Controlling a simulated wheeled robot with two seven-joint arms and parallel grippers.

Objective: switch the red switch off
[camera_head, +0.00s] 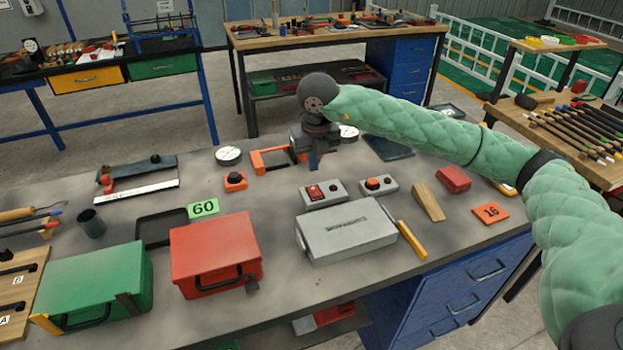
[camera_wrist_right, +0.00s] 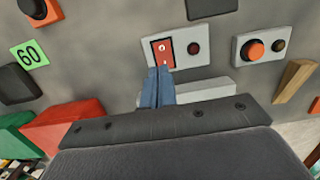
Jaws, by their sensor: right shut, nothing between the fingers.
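The red switch (camera_head: 316,192) is a red rocker on a small grey box with a dark round part beside it, in the middle of the bench. It also shows in the right wrist view (camera_wrist_right: 163,49), where a light mark is on its face. My right gripper (camera_head: 314,166) is shut and empty, pointing down above and just behind the switch box. In the right wrist view its blue-grey fingertips (camera_wrist_right: 159,70) overlap the near edge of the switch. I cannot tell whether they touch it. My left gripper is out of view.
A second grey box with an orange button (camera_head: 375,183) stands just right of the switch box. A large grey case (camera_head: 345,230) lies in front. A red box (camera_head: 215,255) and green box (camera_head: 97,285) stand front left. An orange frame (camera_head: 272,160) lies behind.

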